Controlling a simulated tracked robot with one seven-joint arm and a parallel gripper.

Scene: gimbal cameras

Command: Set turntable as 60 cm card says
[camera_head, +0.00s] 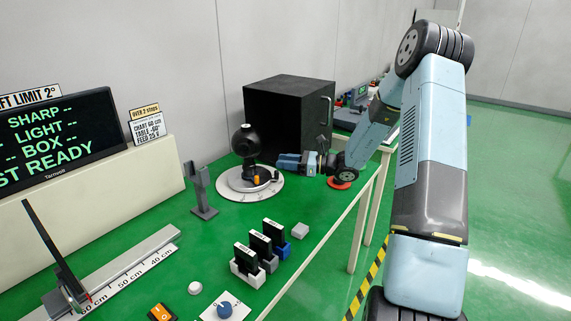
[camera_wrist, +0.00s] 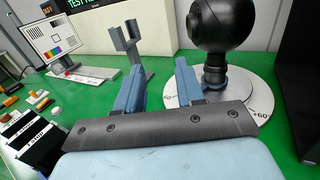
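The turntable (camera_head: 233,185) is a pale disc with angle marks, carrying a black round camera (camera_head: 245,143) on a post. An orange piece (camera_head: 256,179) sits near its front edge. In the wrist view the disc (camera_wrist: 262,100) shows a "+60" mark near its right edge. My gripper (camera_head: 282,161) is just right of the turntable, pointing left. In the wrist view my gripper (camera_wrist: 158,85) is open, with nothing between its fingers; the right finger overlaps the disc's left edge in the picture. The card (camera_head: 148,128) on the wall ledge reads "CHART 60 cm", apparently "TABLE -60°", and "FEED 25 V".
A black box (camera_head: 285,115) stands behind the turntable. A grey forked stand (camera_head: 201,190) is left of it. Three card holders (camera_head: 262,247) stand in front. A chart rail (camera_head: 125,265) with centimetre marks, a blue knob (camera_head: 225,310) and a red disc (camera_head: 341,185) are on the green bench.

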